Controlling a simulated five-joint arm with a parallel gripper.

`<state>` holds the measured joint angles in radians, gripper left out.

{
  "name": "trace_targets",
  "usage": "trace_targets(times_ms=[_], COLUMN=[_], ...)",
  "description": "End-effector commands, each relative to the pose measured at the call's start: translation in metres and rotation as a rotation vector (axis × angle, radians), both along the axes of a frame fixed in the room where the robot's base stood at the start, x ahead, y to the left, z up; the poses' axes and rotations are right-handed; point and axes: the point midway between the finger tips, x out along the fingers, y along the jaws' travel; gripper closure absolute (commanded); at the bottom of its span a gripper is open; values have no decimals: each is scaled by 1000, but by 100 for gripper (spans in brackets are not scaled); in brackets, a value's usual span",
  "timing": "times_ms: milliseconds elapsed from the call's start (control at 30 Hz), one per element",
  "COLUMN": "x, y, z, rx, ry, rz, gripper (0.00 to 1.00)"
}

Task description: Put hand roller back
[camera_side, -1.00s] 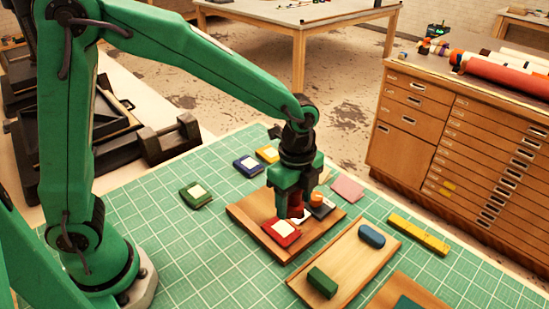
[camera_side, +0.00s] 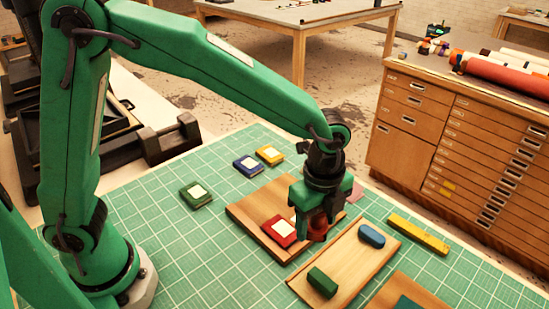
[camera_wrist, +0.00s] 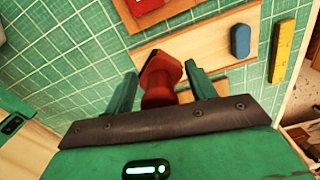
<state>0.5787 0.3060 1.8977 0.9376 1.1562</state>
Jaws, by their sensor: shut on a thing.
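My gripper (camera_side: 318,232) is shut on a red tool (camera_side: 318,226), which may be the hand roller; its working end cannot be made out. In the wrist view the red tool (camera_wrist: 160,75) sits between the two green fingers (camera_wrist: 165,88), with a wide flat part and a rounder part near the palm. My gripper is over the right edge of a wooden board (camera_side: 250,217), beside a wooden tray (camera_side: 335,262). I cannot tell whether the red tool touches anything below. The arm hides part of the board.
A red pad with a white label (camera_side: 280,231) lies on the board. The tray holds a blue rounded block (camera_side: 372,236) and a green block (camera_side: 322,282). Green (camera_side: 196,194), blue (camera_side: 247,165) and yellow (camera_side: 270,155) pads and a yellow bar (camera_side: 418,235) lie on the green mat (camera_side: 180,250).

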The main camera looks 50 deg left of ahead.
Motion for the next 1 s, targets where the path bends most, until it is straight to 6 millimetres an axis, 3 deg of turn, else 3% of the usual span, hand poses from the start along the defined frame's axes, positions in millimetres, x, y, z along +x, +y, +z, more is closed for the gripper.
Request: trace_targets(times_ms=[200,400,767,1000], x=[-20,-37,-43,-28], y=[-57,-91,-103,-95], z=[3,5,6,-5], rx=[0,1,0,2], ry=[0,1,0,3], rz=[-130,-209,-238,-234], gripper=[65,65,66,66])
